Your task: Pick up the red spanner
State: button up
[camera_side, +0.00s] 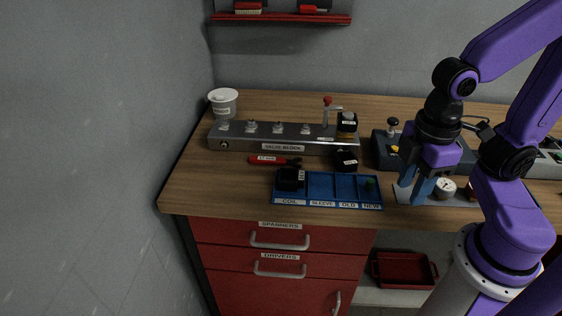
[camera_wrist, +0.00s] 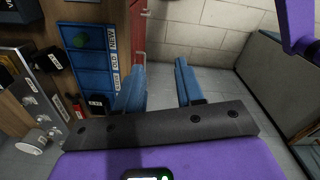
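A red-handled tool with a white label (camera_side: 274,160) lies on the wooden bench between the valve block and the blue tray; I cannot read the label. Its red part also shows at the left of the wrist view (camera_wrist: 78,109). No other red hand tool is clearly visible on the bench. My gripper (camera_side: 411,190) hangs fingers-down at the right of the blue tray, well apart from the red tool. In the wrist view, its two blue fingers (camera_wrist: 160,68) are spread with nothing between them.
The blue tray (camera_side: 330,188) holds a black block (camera_side: 290,178) and a green piece. The grey valve block (camera_side: 235,140) stands behind, with a black box (camera_side: 346,161) nearby. A white tub (camera_side: 223,103) stands back left. Red drawers (camera_side: 280,235) labelled SPANNERS and DRIVERS are shut below.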

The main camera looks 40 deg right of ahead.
jog(key=w+a+r+m, duration=0.1)
jog(key=w+a, duration=0.2)
jog(key=w, duration=0.3)
jog(key=w+a+r, duration=0.2)
jog(key=w, duration=0.3)
jog(key=m, duration=0.3)
send_over(270, 159)
notch_tip(270, 159, down, 18)
jog(key=shift+w+r, duration=0.1)
jog(key=shift+r, duration=0.1)
grip_shut()
